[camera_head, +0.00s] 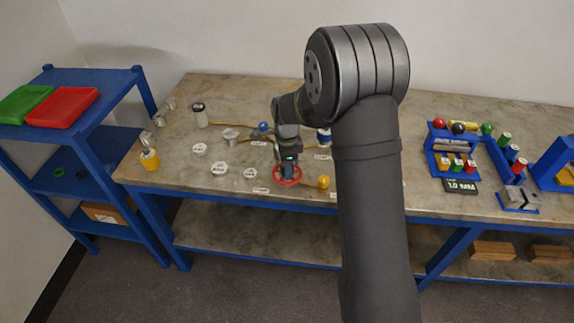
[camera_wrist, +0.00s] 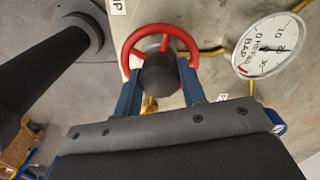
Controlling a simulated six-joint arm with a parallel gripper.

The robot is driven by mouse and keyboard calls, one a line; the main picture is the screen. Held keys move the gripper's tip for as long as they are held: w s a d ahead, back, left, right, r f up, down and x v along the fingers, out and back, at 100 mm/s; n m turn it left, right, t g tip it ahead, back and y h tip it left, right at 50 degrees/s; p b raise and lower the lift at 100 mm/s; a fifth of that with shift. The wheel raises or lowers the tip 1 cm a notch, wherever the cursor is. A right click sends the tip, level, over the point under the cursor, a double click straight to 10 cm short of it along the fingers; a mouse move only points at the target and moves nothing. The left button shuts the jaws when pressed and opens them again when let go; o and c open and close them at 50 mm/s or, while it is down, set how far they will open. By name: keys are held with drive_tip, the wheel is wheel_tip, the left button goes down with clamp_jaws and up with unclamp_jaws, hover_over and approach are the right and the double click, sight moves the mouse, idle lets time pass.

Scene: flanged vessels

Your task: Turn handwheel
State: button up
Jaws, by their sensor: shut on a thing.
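A red handwheel (camera_head: 288,176) stands near the front edge of the bench, low in the middle of the camera_head view. In the wrist view, the handwheel (camera_wrist: 131,42) is at the top centre, with a dark round hub part in front of it. My gripper (camera_wrist: 160,82) has its two blue fingers on either side of this dark part and the wheel's near rim. In the camera_head view, my gripper (camera_head: 287,168) is directly above the wheel, pointing down. My gripper is shut on the handwheel. The exact contact points are partly hidden.
A dial gauge (camera_wrist: 270,46) sits right of the wheel in the wrist view. A yellow knob (camera_head: 323,182) is close to the wheel's right. White round pieces (camera_head: 219,168) lie left on the bench (camera_head: 240,193). Blue racks (camera_head: 450,150) stand at the right.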

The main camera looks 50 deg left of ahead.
drive_tip(key=o, duration=1)
wheel_tip(320, 180, up, 18)
drive_tip(key=shift+f, duration=0.25)
wheel_tip(320, 180, down, 18)
drive_tip(key=shift+r, duration=0.25)
idle(0.5)
